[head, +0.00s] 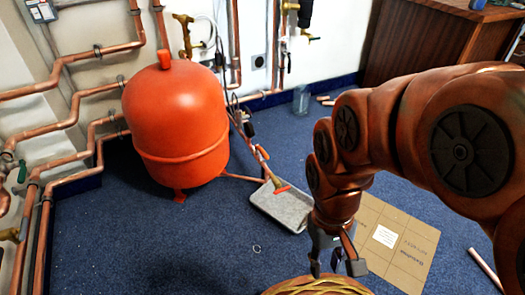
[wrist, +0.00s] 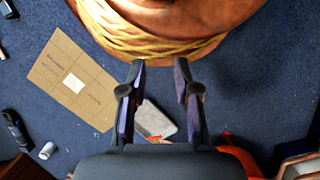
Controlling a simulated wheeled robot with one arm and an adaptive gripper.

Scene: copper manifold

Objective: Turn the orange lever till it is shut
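The orange lever (head: 283,190) is a small bright orange-red handle on the thin copper pipework beside the red tank, over the grey tray. In the wrist view an orange piece that looks like the lever (wrist: 157,138) shows low between my fingers, partly hidden by the gripper body. How far the lever is turned is too small to tell. My gripper (head: 336,264) points down to the right of and nearer than the lever, well apart from it. In the wrist view my gripper (wrist: 160,82) has its fingers spread, with nothing between them.
The red tank (head: 177,120) stands left of the lever. The grey tray (head: 290,208) lies on the blue carpet below it. A flat cardboard sheet (head: 400,238) lies at right. Copper pipes (head: 60,110) line the left wall. The carpet front left is mostly clear.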

